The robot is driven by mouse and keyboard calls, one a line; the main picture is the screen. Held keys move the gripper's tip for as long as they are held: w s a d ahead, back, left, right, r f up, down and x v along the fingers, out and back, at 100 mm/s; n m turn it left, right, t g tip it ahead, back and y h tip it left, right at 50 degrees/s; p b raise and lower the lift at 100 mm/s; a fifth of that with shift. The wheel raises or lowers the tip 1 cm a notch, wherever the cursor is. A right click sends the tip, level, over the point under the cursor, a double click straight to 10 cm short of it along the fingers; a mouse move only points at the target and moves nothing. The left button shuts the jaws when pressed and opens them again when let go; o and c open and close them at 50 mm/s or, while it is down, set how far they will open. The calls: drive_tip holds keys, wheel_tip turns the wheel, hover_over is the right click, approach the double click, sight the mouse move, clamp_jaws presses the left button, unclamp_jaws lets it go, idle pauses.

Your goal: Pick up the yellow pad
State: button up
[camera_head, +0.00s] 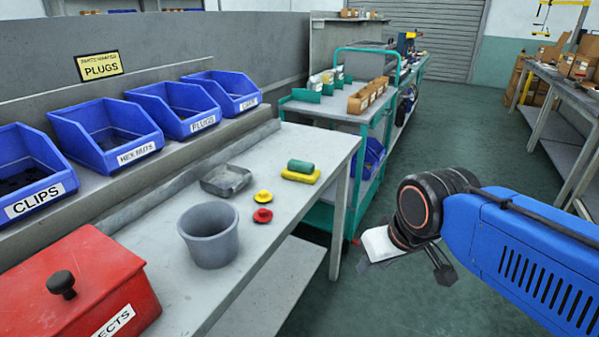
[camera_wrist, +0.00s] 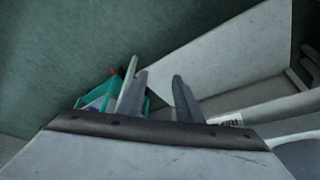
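The yellow pad (camera_head: 300,176) lies flat on the grey bench (camera_head: 255,270), near its right edge in the head view. A green cylinder (camera_head: 300,166) lies on top of the pad. My gripper (camera_head: 440,268) hangs off the bench over the floor, to the right of and apart from the pad, partly hidden by my wrist. In the wrist view its two fingers (camera_wrist: 160,82) stand apart with nothing between them. I cannot make out the pad in the wrist view.
Near the pad stand a yellow plug (camera_head: 263,197), a red plug (camera_head: 262,215), a grey tray (camera_head: 226,180) and a grey bucket (camera_head: 209,235). A red box (camera_head: 75,285) is at front left. Blue bins (camera_head: 108,135) line the back. A green cart (camera_head: 362,118) stands beyond the bench.

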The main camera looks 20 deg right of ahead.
drive_tip(key=o, duration=0.5)
drive_tip(key=shift+r, duration=0.1)
drive_tip(key=o, duration=0.3)
drive_tip(key=w+a+r+n+g, duration=0.2)
drive_tip(key=w+r+n, duration=0.2)
drive_tip(key=w+r, duration=1)
drive_tip(key=shift+r+n, duration=0.3)
drive_tip(key=shift+r, duration=0.4)
wheel_tip(320, 180, up, 9)
drive_tip(key=n+g, duration=0.3)
drive_tip(key=n, duration=0.2)
hover_over(301, 162)
drive_tip(key=s, duration=0.1)
wheel_tip(301, 162, down, 11)
drive_tip(key=shift+f, duration=0.15)
drive_tip(key=f, duration=0.2)
drive_tip(key=w+f, duration=0.1)
drive_tip(key=f, duration=0.1)
drive_tip(key=shift+f, duration=0.7)
